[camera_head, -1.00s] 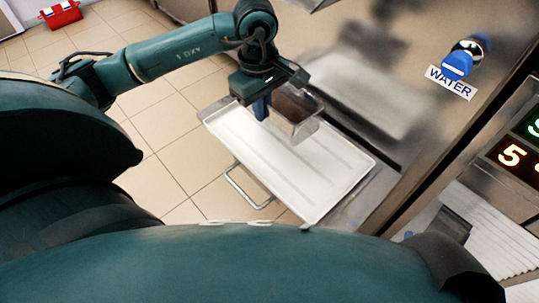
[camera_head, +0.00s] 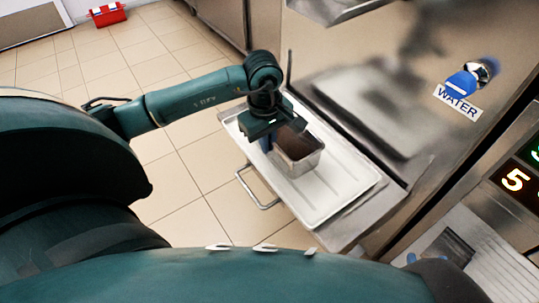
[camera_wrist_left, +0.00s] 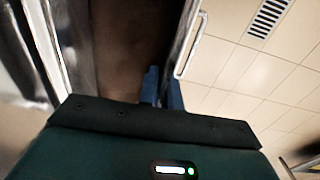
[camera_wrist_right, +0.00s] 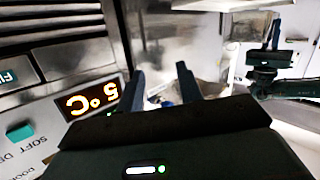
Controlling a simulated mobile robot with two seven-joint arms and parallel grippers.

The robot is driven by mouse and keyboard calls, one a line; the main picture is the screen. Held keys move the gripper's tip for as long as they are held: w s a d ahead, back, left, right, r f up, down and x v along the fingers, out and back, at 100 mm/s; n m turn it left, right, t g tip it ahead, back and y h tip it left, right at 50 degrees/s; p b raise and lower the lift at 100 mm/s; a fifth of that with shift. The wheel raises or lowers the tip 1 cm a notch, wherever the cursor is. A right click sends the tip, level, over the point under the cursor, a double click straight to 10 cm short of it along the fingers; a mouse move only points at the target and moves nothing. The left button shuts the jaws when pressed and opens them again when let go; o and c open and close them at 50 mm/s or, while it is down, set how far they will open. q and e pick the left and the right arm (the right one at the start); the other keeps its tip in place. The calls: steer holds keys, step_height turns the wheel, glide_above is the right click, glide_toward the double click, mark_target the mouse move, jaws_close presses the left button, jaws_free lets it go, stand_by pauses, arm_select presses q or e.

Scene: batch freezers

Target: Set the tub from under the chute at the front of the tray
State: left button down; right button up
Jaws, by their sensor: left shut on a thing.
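The tub (camera_head: 300,158) is a steel container with brown contents, over the pale tray (camera_head: 325,202) in the head view. My left gripper (camera_head: 268,142) is shut on the tub's near left wall. The tub looks upright and very low over the tray or touching it; I cannot tell which. In the left wrist view the tub's brown inside (camera_wrist_left: 125,50) fills the top, and the blue fingers (camera_wrist_left: 163,88) clasp its wall. My right gripper (camera_wrist_right: 162,85) shows in the right wrist view with its fingers apart and nothing between them.
A steel machine front with a blue WATER knob (camera_head: 468,82) stands beyond the tray. A wire handle (camera_head: 258,192) sticks out from the tray's left side. A lit display (camera_head: 516,180) is at the right. A red box (camera_head: 106,14) lies on the far tiled floor.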

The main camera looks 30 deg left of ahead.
arm_select(q)
steer(key=shift+f+b, duration=0.45)
steer(key=shift+f, duration=1.6)
arm_select(e)
steer(key=shift+a+r+t, duration=0.1)
steer(key=shift+a+t, duration=0.05)
steer(key=shift+t, duration=0.15)
steer(key=shift+y, duration=0.3)
arm_select(q)
steer(key=c, duration=1.6)
jaws_free()
steer(key=shift+f, duration=0.1)
arm_select(e)
steer(key=shift+w, duration=0.1)
